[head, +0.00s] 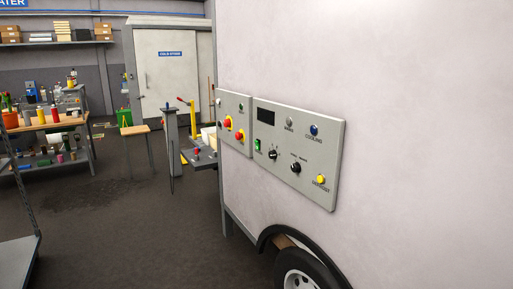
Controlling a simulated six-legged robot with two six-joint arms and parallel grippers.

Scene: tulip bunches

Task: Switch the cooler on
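A grey control panel (295,150) is fixed to the side of a large white cooler body (420,80). It carries a dark, blank display (266,116), a green switch (257,145), two black knobs, one of them the right knob (295,167), a blue lamp or button (314,129) labelled COOLING, and a yellow button (320,179). The switch position is too small to tell. Neither of my grippers is in view.
A wheel (304,272) under a black fender sits below the panel. A workbench (50,124) with bottles and pots stands at the left, with a metal rack (20,250) in front. A small stool (135,130) and a white door (165,75) are farther back. The middle floor is clear.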

